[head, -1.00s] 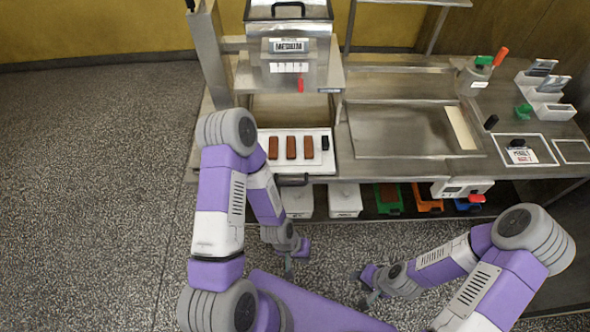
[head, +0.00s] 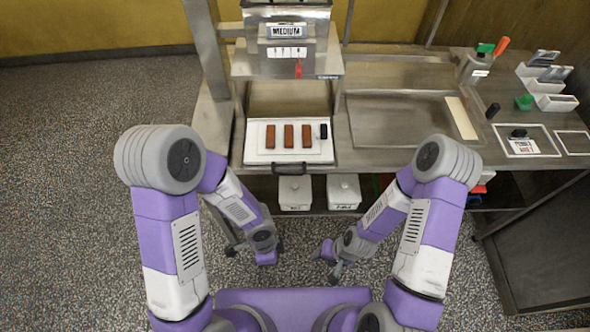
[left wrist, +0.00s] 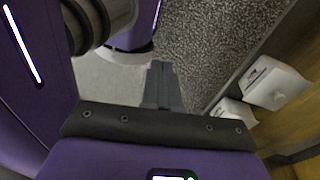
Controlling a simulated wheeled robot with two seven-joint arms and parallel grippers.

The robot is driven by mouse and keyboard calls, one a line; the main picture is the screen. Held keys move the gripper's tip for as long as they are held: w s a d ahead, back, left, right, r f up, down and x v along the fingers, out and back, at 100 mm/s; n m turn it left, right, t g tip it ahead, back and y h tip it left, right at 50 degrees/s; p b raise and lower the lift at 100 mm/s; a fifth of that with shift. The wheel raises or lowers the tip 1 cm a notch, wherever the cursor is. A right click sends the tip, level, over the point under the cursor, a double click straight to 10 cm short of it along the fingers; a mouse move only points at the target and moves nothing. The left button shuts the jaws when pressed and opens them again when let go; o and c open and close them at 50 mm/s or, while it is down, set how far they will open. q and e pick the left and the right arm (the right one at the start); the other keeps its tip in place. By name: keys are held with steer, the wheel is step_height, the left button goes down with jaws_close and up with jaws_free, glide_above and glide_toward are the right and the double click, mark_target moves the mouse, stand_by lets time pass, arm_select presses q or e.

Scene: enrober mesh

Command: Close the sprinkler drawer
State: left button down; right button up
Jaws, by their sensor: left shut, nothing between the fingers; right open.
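The sprinkler (head: 286,55), a metal hopper with a MEDIUM label, stands on the counter. Under it the sprinkler drawer (head: 252,160) sticks out toward me, with its dark handle (head: 287,168) at the front edge. On its white tray lie three brown bars (head: 289,135) and a small black piece (head: 323,131). My left gripper (left wrist: 163,72) is shut and empty, its fingers over the floor in the left wrist view. My right gripper (head: 337,272) is open and empty, low in front of the counter. Both are apart from the drawer.
White bins (head: 295,193) stand on the shelf below the drawer; one shows close at the right in the left wrist view (left wrist: 274,84). A metal post (head: 204,60) rises left of the sprinkler. The floor in front is clear.

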arm_select(q)
steer(key=w+r+m+t+y+b, duration=0.1)
steer(key=w+r+m+t+y, duration=0.3)
steer(key=m, duration=0.4)
steer(key=m+t+h+b, duration=0.2)
steer(key=m+t+h, duration=0.1)
steer(key=m+t, duration=0.75)
glide_toward(296, 161)
steer(key=shift+m+g, duration=0.25)
steer(key=shift+g, duration=0.1)
steer(key=b+x, duration=0.2)
steer(key=x, duration=0.3)
steer(key=shift+w+d, duration=0.1)
steer(key=shift+w, duration=0.25)
steer(key=shift+w+f, duration=0.2)
steer(key=shift+w, duration=0.15)
steer(key=shift+w, duration=0.1)
